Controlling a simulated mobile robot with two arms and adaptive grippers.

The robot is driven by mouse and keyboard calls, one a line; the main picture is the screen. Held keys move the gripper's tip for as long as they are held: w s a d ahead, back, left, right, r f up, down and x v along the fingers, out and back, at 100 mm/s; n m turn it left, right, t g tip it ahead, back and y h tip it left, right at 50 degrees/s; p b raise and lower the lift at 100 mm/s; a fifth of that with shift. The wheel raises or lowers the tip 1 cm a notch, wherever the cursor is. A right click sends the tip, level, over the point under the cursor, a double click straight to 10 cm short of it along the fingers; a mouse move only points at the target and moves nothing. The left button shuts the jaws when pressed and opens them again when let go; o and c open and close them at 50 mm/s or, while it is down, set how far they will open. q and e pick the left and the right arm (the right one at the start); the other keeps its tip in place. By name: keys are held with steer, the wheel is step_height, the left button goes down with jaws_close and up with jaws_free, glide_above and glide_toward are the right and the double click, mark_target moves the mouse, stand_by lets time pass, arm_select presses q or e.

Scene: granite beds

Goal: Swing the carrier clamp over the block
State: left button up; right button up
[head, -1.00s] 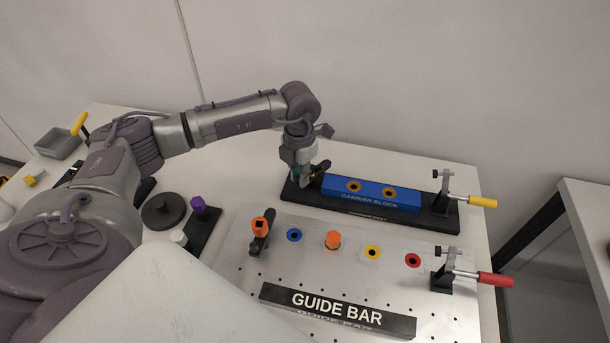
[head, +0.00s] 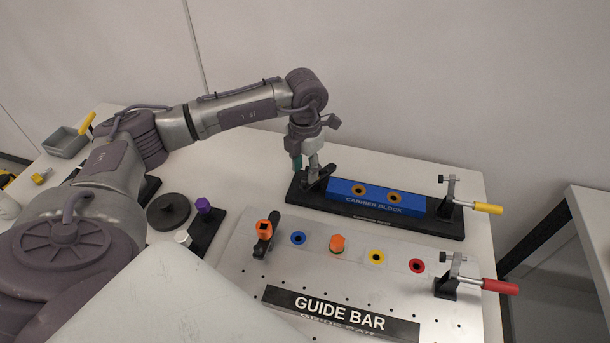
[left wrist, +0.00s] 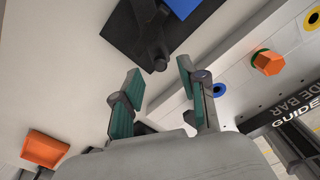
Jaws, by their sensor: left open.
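The blue carrier block (head: 378,198) lies in a long black nest (head: 440,230) at the back of the table. A black clamp arm (head: 319,178) stands at the nest's left end, beside the block; it also shows in the left wrist view (left wrist: 151,35). A toggle clamp with a yellow handle (head: 487,208) stands at the nest's right end. My left gripper (head: 305,166) points down at the black clamp arm. In the left wrist view its teal-padded fingers (left wrist: 160,83) are apart with nothing between them, and the arm's end lies just beyond. Whether they touch cannot be told.
A metal plate (head: 350,272) in front carries the guide bar (head: 335,314), an orange-topped clamp (head: 264,235), coloured bushings and a red-handled clamp (head: 490,285). A purple-knobbed part (head: 203,206) and dark disc (head: 168,211) lie left. The wall is close behind.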

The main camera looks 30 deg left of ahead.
arm_select(q)
step_height(320, 180, up, 9)
steer(key=shift+f, duration=0.2)
